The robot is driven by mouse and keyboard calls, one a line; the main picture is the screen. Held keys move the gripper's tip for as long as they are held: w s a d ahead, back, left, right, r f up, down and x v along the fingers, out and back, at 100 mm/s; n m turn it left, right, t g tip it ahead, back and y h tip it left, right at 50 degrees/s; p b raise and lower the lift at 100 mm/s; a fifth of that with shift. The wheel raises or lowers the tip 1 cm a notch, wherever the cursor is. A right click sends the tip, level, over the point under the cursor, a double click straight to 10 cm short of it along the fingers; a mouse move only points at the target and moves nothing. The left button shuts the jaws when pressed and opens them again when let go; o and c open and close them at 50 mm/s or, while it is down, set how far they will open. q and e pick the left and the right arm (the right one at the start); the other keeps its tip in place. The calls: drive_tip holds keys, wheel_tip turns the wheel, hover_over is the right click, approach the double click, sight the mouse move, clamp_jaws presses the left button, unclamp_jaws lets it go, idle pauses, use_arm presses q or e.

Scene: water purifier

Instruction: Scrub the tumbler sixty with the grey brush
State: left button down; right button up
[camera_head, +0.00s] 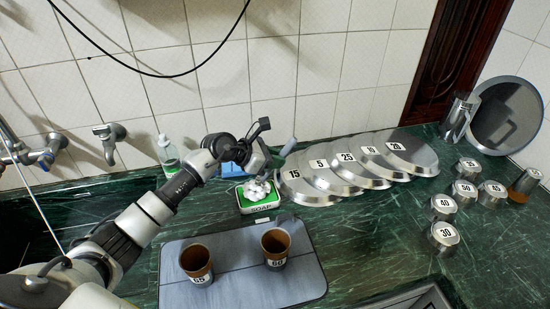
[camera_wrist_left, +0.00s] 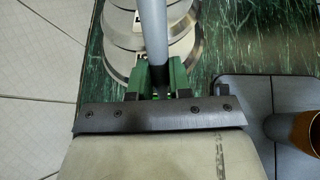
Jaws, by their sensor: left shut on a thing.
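Two brown tumblers with grey lower bands stand upright on the grey mat (camera_head: 240,290) in the head view. The left tumbler (camera_head: 197,258) has a label that looks like 65. The right tumbler (camera_head: 275,243) has a label too small to read surely, and may be the sixty. A tumbler (camera_wrist_left: 308,128) also shows at the right edge of the left wrist view. My left gripper (camera_head: 266,166) is shut on the grey handle of the brush (camera_head: 289,146), above and behind the soap dish. The handle (camera_wrist_left: 153,35) shows between the fingers (camera_wrist_left: 159,78); the brush's head is hidden.
The green soap dish (camera_head: 258,207) holds white lumps. A blue item (camera_head: 233,169) and a soap bottle (camera_head: 168,155) stand behind. Numbered metal plates (camera_head: 320,180) overlap at the back. Several numbered metal containers (camera_head: 443,233) stand right. The counter between mat and containers is clear.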

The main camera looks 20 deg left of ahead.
use_arm(q)
drive_tip(key=shift+r+p, duration=2.2)
drive_tip(key=shift+r, duration=1.3)
use_arm(e)
wheel_tip(320, 180, up, 5)
drive_tip(key=shift+f, duration=0.2)
